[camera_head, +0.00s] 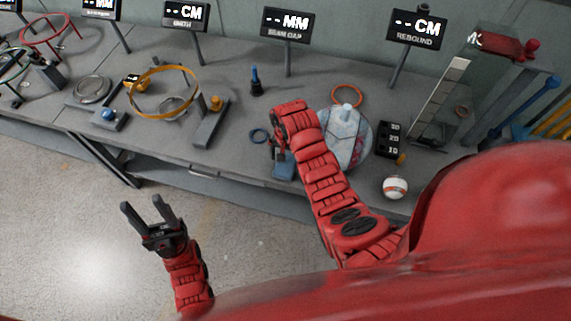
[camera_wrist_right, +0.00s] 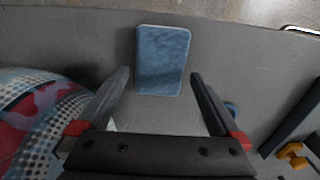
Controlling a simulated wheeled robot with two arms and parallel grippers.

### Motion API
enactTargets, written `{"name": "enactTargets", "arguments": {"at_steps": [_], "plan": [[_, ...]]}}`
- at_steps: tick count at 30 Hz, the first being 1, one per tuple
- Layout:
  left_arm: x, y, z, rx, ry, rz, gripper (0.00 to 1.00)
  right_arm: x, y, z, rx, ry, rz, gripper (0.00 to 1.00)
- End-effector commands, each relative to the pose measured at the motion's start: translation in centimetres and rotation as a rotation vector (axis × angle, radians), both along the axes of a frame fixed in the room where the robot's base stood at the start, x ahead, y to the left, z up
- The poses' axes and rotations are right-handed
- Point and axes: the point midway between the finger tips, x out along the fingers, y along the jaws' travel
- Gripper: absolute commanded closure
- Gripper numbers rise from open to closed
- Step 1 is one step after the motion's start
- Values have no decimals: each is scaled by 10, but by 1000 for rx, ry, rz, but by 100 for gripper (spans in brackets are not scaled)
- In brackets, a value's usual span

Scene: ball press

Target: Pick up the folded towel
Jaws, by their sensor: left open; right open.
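The folded towel is a flat blue rectangle (camera_head: 284,170) near the front edge of the grey workbench. It also shows in the right wrist view (camera_wrist_right: 163,52), upper middle, lying flat. My right gripper (camera_wrist_right: 160,76) is open and empty; its two fingers point at the towel's near end, with the towel lying between and beyond their tips. In the head view my right arm reaches over the bench and its hand partly hides the gripper. My left gripper (camera_head: 141,203) is open and empty, over the floor in front of the bench.
A patterned ball (camera_head: 344,140) stands right of the right hand; it fills the left of the wrist view (camera_wrist_right: 40,120). A white-orange ball (camera_head: 395,187) lies near the front edge.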

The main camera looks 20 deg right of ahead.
Motion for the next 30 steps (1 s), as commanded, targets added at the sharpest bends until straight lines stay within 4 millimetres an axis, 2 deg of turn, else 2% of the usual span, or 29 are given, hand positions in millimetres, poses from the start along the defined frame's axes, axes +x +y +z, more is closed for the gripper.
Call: {"name": "enactTargets", "arguments": {"at_steps": [1, 9, 18, 27, 29, 30], "plan": [[0, 0, 8, 0, 0, 0, 48, -2, 1, -2, -1, 8, 0, 0], [0, 0, 13, 0, 0, 0, 48, 0, 0, -26, -1, 3, -1, 0], [0, 0, 13, 0, 0, 0, 48, 0, 0, -28, 0, 0, -1, 2], [0, 0, 13, 0, 0, 0, 48, 0, 0, -28, 0, 0, -1, 56], [0, 0, 13, 0, 0, 0, 48, 0, 0, -28, 0, 0, -1, 67], [0, 0, 13, 0, 0, 0, 48, 0, 0, -28, 0, 0, -1, 68]]}}
